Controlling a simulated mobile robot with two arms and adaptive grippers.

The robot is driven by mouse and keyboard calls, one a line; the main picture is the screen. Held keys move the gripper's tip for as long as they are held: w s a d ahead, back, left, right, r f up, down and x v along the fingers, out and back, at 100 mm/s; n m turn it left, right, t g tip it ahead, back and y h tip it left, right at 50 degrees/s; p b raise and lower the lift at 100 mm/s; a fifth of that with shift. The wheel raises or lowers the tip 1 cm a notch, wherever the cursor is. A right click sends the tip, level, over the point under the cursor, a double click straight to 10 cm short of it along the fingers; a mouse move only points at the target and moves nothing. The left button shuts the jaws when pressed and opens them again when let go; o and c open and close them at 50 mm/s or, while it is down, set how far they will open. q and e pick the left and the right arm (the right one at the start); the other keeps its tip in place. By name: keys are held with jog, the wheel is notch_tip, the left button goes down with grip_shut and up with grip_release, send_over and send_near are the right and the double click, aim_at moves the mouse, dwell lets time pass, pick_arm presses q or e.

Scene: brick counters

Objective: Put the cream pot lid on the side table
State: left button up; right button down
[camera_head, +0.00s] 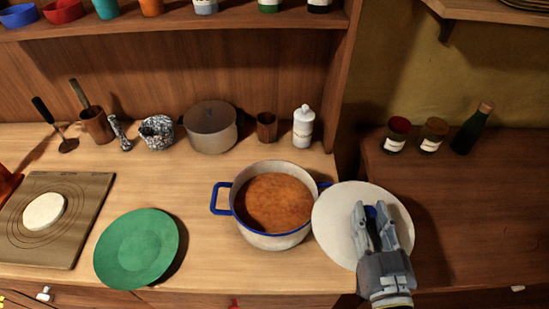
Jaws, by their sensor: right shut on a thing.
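The cream pot lid (335,222) is a round, pale disc with a blue knob. My right gripper (371,213) is shut on its knob and covers part of the lid. The lid is just right of the cream pot (240,215), over the right edge of the light counter. The pot has a blue rim and handles and is uncovered, filled with orange-brown food. The lid hides part of the pot's right handle. A darker wooden table (465,220) on the right is probably the side table. My left gripper is not in view.
A green plate (137,248) and a board (75,225) with dough lie left of the pot. A grey lidded pot (210,127), a wooden cup (267,127) and a white bottle (303,127) stand behind. Two jars (397,134) and a green bottle (472,130) stand at the dark table's back; its middle is clear.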

jog(key=w+a+r+n+g+y+p, duration=0.1)
jog(key=a+r+n+y+p, duration=0.1)
jog(key=a+r+n+y, duration=0.75)
jog(key=s+a+g+y+p, duration=0.2)
jog(key=s+a+g+y, duration=0.1)
jog(key=a, duration=0.7)
jog(key=shift+s+a+r+m+g, duration=0.3)
jog(key=shift+s+g, duration=0.3)
jog(key=shift+s, duration=0.3)
jog(key=shift+w+f, duration=0.1)
